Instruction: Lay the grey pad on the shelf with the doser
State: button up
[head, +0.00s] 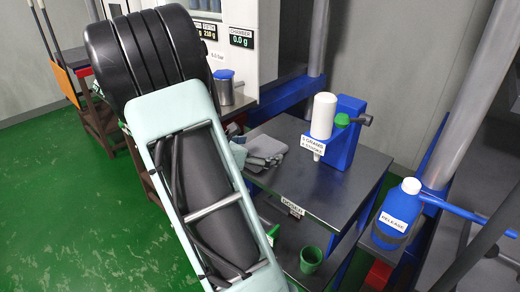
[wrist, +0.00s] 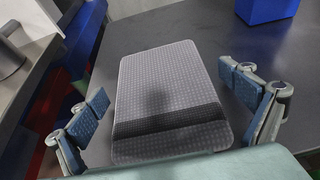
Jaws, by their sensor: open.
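The grey pad (wrist: 165,75) is a textured, roughly rectangular sheet with a darker band across its near part. In the wrist view it appears to lie flat on the dark shelf top (wrist: 125,40). My gripper (wrist: 168,103) is open, with one blue-padded finger on each side of the pad and a gap to each. The near end of the pad meets my gripper's body at the bottom of the view. In the head view a grey shape (head: 266,147) shows on the shelf (head: 310,180), left of the doser (head: 345,135); my arm hides much around it.
The doser's blue base (wrist: 268,8) stands beyond the pad in the wrist view. A blue bottle labelled RELEASE (head: 397,212) stands at the right. A green cup (head: 311,260) is below the shelf top. The shelf's front right is clear.

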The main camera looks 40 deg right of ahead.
jog(key=shift+r, duration=0.1)
jog(key=shift+a+r, duration=0.1)
jog(key=shift+r, duration=0.1)
jog(key=w+p+v, duration=0.1)
jog(key=p+v, duration=0.1)
jog(key=v, duration=0.9)
jog(key=shift+s+a, duration=0.4)
jog(key=shift+s, duration=0.1)
jog(key=shift+r, duration=0.1)
